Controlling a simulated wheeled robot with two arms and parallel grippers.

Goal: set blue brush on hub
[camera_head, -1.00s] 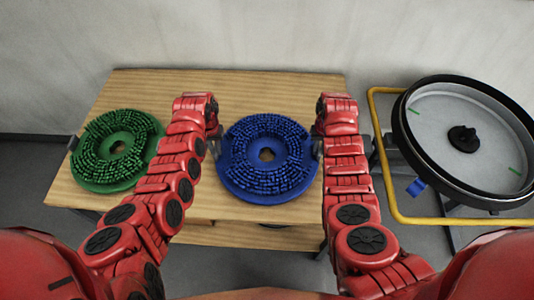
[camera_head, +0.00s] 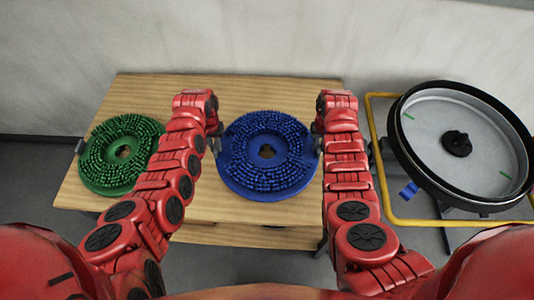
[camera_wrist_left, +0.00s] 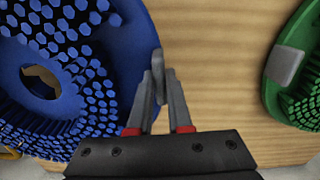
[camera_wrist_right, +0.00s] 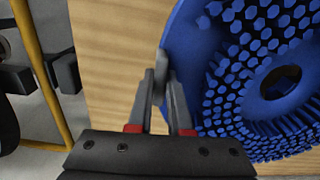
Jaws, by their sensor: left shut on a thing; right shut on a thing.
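The blue brush (camera_head: 240,182) is a round disc with blue bristles facing up and a hole in its middle. It is between my two grippers over the wooden table. My left gripper (camera_head: 215,144) is shut on a grey tab at its left rim, seen in the left wrist view (camera_wrist_left: 157,88). My right gripper (camera_head: 319,144) is shut on the tab at its right rim, seen in the right wrist view (camera_wrist_right: 161,88). The black hub (camera_head: 457,143) sits at the centre of a tilted grey round housing (camera_head: 427,150) at the right, with nothing on it.
A green brush (camera_head: 122,153) lies on the wooden table (camera_head: 265,88) at the left, close to my left arm. A yellow tube frame (camera_head: 384,190) surrounds the housing. A wall stands behind.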

